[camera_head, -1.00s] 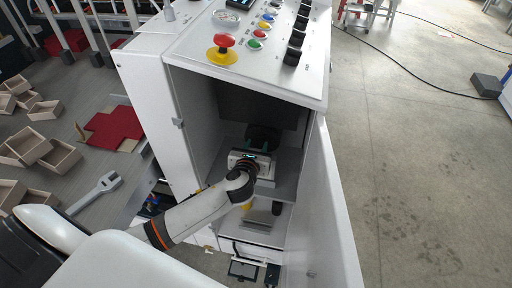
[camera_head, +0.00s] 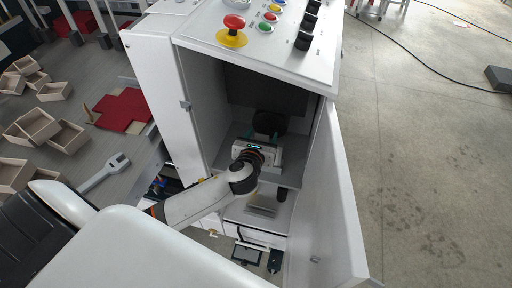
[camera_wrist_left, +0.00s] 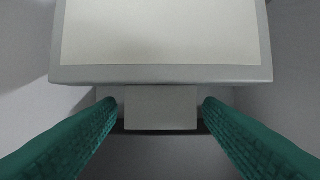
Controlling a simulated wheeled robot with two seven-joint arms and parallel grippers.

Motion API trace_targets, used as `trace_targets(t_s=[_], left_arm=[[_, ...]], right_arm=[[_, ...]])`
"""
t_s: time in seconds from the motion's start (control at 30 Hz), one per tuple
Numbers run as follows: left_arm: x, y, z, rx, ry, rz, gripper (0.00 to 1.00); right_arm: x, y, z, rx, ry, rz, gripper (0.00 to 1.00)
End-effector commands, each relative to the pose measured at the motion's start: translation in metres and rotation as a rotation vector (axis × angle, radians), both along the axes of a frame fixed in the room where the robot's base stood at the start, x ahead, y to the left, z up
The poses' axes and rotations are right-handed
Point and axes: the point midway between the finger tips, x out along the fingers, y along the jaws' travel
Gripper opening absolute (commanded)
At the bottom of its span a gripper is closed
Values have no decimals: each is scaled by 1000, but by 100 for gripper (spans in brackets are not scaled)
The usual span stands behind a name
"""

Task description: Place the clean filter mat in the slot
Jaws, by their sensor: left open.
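My left gripper (camera_head: 264,135) reaches into the open white cabinet (camera_head: 197,100), with its green fingers pointing inward. In the left wrist view the fingers (camera_wrist_left: 160,105) are apart, on either side of a small grey tab (camera_wrist_left: 161,108), with gaps to both sides of it. Beyond the tab is a cream panel in a grey frame (camera_wrist_left: 160,73); it looks like the filter mat, but I cannot tell whether it is the clean one or whether it sits in the slot. In the head view my wrist hides most of this spot. My right gripper is out of view.
The cabinet door (camera_head: 338,200) stands open on the right. A control panel with a red emergency button (camera_head: 234,22) is above the opening. Wooden boxes (camera_head: 37,124) and a red piece (camera_head: 123,110) lie at left.

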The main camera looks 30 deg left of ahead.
Motion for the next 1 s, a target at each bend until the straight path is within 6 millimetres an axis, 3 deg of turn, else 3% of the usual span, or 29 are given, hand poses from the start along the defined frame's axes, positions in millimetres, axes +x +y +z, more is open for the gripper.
trace_targets(t_s=[0.2,0.4,0.8,0.9,0.97,1.0], left_arm=[[-47,-12,13,-1,1,-2,61],[-76,-20,23,-1,1,-1,61],[-87,-22,27,-4,2,2,61],[-85,-20,4,-64,30,23,61],[-84,-16,-27,-153,68,60,61],[-84,-13,-55,-238,102,100,61]], right_arm=[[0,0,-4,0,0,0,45],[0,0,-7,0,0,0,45],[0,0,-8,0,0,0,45],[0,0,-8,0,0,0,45],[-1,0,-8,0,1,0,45],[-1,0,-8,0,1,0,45]])
